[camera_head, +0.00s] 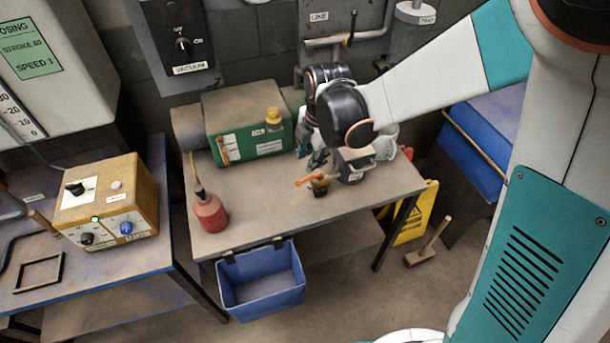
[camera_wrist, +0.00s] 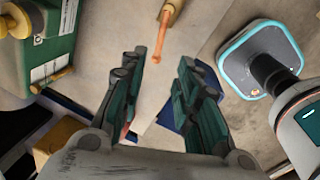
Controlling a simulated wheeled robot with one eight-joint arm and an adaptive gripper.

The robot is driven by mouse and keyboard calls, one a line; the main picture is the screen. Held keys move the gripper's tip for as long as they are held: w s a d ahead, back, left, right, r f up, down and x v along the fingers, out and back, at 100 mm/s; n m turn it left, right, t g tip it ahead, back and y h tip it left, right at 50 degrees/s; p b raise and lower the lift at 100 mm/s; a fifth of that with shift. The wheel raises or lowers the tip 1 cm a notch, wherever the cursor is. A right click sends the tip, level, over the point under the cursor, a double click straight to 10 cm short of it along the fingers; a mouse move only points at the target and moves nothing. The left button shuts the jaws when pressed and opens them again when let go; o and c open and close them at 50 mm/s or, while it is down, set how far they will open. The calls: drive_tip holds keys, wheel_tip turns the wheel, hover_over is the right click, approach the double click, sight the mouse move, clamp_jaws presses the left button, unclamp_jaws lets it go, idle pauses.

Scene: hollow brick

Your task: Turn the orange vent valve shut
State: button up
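The orange vent valve lever (camera_head: 307,180) shows on the front right of the bench. It extends left from a small dark and yellowish body (camera_head: 320,187). In the wrist view the orange lever (camera_wrist: 161,36) comes down from a brass-coloured part at the top edge. My gripper (camera_wrist: 157,68) is open, with its two dark green fingers well apart and nothing held. The lever's end appears in line with the gap between the fingertips; I cannot tell the distance. In the head view my gripper (camera_head: 318,158) is small and dark, just above and behind the lever.
A green box (camera_head: 248,125) with a yellow knob stands behind left. A grey box (camera_head: 354,165) is close on the right. A red bottle (camera_head: 210,212) stands at the bench's left. A blue bin (camera_head: 262,280) hangs at the front. The bench (camera_head: 265,200) is clear between bottle and valve.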

sight(306, 179)
drive_tip(key=f+b, duration=0.1)
drive_tip(key=f, duration=0.2)
drive_tip(key=w+f, duration=0.1)
drive_tip(key=f, duration=0.3)
drive_tip(key=w+a+f+b, duration=0.1)
drive_tip(key=f, duration=0.2)
drive_tip(key=shift+f+b, duration=0.3)
drive_tip(key=shift+f, duration=0.05)
drive_tip(key=shift+a, duration=0.1)
clamp_jaws()
